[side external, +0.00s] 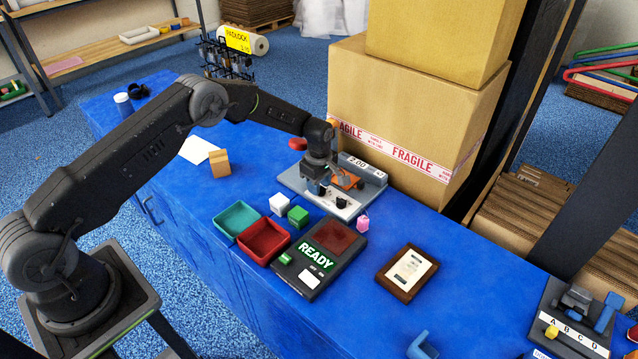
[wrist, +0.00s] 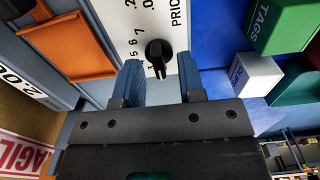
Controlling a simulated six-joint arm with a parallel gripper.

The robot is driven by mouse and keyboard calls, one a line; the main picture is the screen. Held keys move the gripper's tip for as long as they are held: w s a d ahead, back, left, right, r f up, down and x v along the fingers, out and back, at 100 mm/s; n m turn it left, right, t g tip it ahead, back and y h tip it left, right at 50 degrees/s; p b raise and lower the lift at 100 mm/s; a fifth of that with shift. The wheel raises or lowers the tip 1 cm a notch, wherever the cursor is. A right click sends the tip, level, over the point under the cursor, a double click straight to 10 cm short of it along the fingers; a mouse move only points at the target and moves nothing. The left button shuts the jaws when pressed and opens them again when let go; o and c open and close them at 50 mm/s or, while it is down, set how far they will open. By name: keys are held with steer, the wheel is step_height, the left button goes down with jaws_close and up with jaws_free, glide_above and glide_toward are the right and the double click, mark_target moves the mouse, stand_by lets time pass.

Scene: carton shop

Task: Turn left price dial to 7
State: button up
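The price labeller (side external: 290,182) is a grey machine with an orange part and a 2.00 display at its back. A black price dial (wrist: 158,52) on its white panel shows in the wrist view, with digits including 5, 6 and 7 beside it. I cannot tell for sure which digit it points to. A second black dial (side external: 342,202) sits to the right in the side view. My gripper (wrist: 158,68) is open, its blue fingers pointing down at the panel, one on each side of the first dial, with gaps between. In the side view, my gripper (side external: 320,187) partly hides that dial.
A white cube (side external: 279,203) and a green cube (side external: 298,215) stand in front of the labeller. Teal (side external: 222,224) and red (side external: 248,254) trays and a READY device (side external: 300,280) are nearer. Large cartons (side external: 400,110) rise close behind.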

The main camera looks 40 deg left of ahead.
jaws_close()
